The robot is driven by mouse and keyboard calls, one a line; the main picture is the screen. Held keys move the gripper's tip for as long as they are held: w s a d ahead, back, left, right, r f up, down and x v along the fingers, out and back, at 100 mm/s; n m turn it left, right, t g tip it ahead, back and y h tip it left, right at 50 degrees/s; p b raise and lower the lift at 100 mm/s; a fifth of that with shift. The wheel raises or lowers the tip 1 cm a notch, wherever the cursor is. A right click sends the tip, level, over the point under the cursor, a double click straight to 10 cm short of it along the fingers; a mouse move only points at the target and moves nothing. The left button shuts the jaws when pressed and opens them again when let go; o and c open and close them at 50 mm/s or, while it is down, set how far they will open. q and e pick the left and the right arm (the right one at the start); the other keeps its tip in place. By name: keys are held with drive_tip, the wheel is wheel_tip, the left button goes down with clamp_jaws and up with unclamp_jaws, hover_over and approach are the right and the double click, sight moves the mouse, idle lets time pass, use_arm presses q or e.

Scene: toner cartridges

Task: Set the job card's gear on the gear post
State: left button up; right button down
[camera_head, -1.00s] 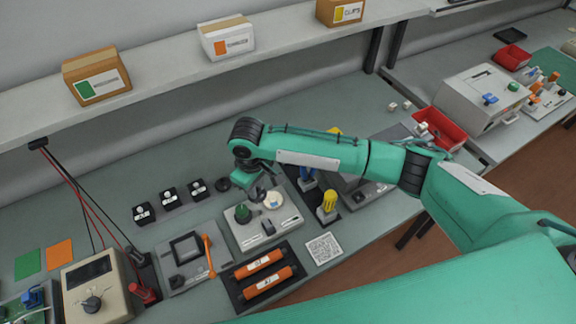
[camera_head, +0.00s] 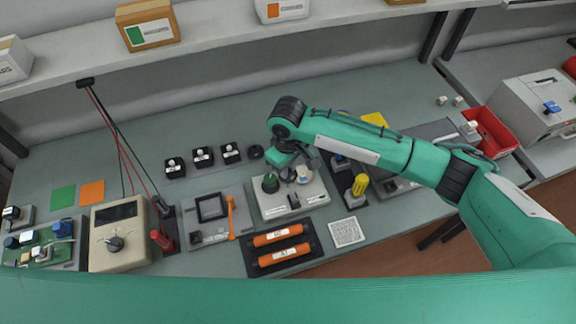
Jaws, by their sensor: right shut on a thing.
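My right gripper (camera_head: 288,177) points down over the light grey fixture plate (camera_head: 268,210), between a dark green knob-like part (camera_head: 270,183) and a pale round part (camera_head: 304,174). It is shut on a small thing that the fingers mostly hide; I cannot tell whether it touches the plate. Three black blocks with small white tops stand to the left: one (camera_head: 175,168), another (camera_head: 203,157) and a third (camera_head: 231,153). A dark round piece (camera_head: 256,152) sits beside them. A white card with fine print (camera_head: 346,232) lies to the right. My left gripper is not in view.
A black tray with orange cartridges (camera_head: 258,260) lies in front of the plate. A grey unit with an orange lever (camera_head: 231,218) stands left of it. A yellow-topped part (camera_head: 360,185) stands close on the right. The bench behind the blocks is clear.

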drive_tip(key=shift+f+b, duration=1.2)
drive_tip(key=shift+f, duration=1.55)
drive_tip(key=shift+p, duration=0.4)
drive_tip(key=shift+p, duration=0.35)
drive_tip(key=shift+p, duration=0.4)
